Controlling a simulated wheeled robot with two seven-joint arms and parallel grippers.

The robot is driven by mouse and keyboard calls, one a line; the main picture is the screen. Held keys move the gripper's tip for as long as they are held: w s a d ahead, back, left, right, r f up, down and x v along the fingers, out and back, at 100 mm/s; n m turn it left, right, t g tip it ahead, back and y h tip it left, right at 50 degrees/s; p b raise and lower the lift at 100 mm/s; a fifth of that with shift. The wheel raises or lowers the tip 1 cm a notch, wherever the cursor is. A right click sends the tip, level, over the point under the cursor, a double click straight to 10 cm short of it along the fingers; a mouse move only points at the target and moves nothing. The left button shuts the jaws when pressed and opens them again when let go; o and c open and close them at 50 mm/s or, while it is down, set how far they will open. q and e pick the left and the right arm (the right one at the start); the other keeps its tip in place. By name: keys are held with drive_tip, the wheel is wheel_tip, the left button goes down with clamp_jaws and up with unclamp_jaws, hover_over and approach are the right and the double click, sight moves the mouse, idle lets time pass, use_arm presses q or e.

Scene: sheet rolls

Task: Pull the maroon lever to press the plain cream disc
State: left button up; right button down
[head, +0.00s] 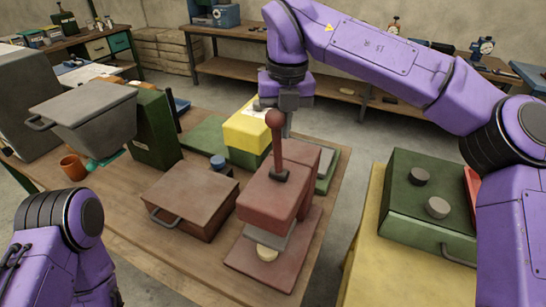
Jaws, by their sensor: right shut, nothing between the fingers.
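The maroon lever (277,152) stands nearly upright on top of a maroon press (272,196), with a round knob at its tip. The plain cream disc (266,253) lies on the press's flat base plate (245,262), below the grey press head (269,235), which hides part of it. My right gripper (288,131) points down just behind the lever's knob and is shut with nothing in it. The knob covers part of the gripper, so I cannot tell whether they touch. My left arm shows at the lower left, but its gripper is out of view.
A brown box (188,196) with a handle sits left of the press. A yellow and green block (247,130) stands behind. A grey bin (85,112) and orange cup (72,167) are at the left. A green case (425,195) rests on a yellow surface at the right, across a floor gap.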

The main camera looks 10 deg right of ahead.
sight(276, 148)
drive_tip(key=f, duration=0.1)
drive_tip(key=s+f, duration=0.1)
drive_tip(key=f+b, duration=0.1)
drive_tip(key=shift+s+a+h, duration=0.15)
drive_tip(key=shift+a+h, duration=0.1)
drive_tip(key=shift+h, duration=0.05)
drive_tip(key=shift+s+f, duration=0.1)
drive_tip(key=shift+s, duration=0.05)
drive_tip(key=shift+w+d+f+g+b, duration=0.45)
drive_tip(key=shift+w+d+f, duration=0.15)
drive_tip(key=shift+w+d, duration=0.25)
drive_tip(key=s+a, duration=0.1)
drive_tip(key=s, duration=0.1)
drive_tip(key=s+a+r+b, duration=0.1)
drive_tip(key=a, duration=0.1)
drive_tip(key=shift+s+r, duration=0.2)
drive_tip(key=shift+s, duration=0.2)
use_arm(q)
drive_tip(key=f, duration=0.2)
drive_tip(key=w+d+f, duration=0.1)
drive_tip(key=f, duration=0.1)
drive_tip(key=shift+w+d, duration=0.1)
use_arm(e)
drive_tip(key=shift+s+a, duration=0.15)
drive_tip(key=shift+a, duration=0.25)
